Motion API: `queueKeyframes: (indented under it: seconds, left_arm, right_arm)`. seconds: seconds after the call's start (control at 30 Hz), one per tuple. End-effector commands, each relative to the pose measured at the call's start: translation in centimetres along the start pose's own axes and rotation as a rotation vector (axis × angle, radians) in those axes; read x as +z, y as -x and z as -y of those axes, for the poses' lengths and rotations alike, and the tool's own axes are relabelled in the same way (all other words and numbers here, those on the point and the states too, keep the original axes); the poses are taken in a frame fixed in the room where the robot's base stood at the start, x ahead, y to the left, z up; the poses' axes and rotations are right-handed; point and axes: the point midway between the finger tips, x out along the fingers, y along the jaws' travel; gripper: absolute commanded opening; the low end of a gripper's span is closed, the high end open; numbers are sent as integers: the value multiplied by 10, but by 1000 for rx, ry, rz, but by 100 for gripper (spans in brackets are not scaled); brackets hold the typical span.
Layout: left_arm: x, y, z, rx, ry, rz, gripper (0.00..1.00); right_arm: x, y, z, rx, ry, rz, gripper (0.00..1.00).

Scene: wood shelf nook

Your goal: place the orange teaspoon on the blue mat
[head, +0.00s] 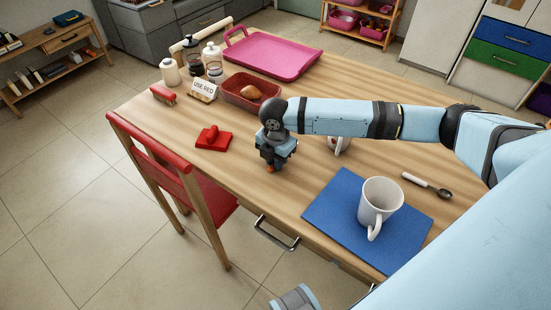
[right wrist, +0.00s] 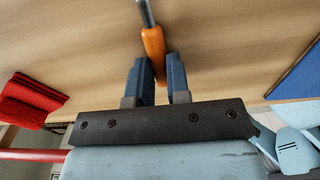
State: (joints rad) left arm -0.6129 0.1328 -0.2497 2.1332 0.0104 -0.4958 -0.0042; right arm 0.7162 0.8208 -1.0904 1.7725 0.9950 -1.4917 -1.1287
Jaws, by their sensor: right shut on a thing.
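My right gripper (head: 271,166) is shut on the orange teaspoon, near the table's front edge. Only a bit of the orange handle (head: 270,169) shows below the fingers in the head view. In the right wrist view the orange handle (right wrist: 153,42) sits between the blue fingers (right wrist: 158,82), with a grey metal shaft running out of it. The spoon's bowl is out of view. I cannot tell whether the spoon touches the table. The blue mat (head: 325,212) lies to the right of the gripper, with a white mug (head: 378,200) standing on it.
A dark spoon with a white handle (head: 428,186) lies behind the mat. A second mug (head: 342,145) is partly hidden by my right arm. A red cloth (head: 213,138), a red bin (head: 236,92) and a pink tray (head: 268,55) lie left and behind. The mat's left part is bare.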

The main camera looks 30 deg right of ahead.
Motion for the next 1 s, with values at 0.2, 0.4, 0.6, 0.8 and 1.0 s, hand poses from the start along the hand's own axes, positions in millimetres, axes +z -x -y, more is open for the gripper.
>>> queueKeyframes:
  seconds: [0.2,0.4,0.6,0.8,1.0]
  left_arm:
    - [0,0,0,1,2,1,43]
    - [0,0,0,1,2,2,43]
    - [-1,1,0,0,2,2,43]
    - [-6,5,-1,1,9,6,43]
    - [-3,5,0,1,16,22,43]
  right_arm:
    - [0,-2,0,-1,0,0,42]
    - [0,-2,0,-1,0,0,42]
    - [0,12,-1,3,0,0,42]
    - [0,52,-1,3,1,1,42]
    - [0,93,-1,2,0,1,42]
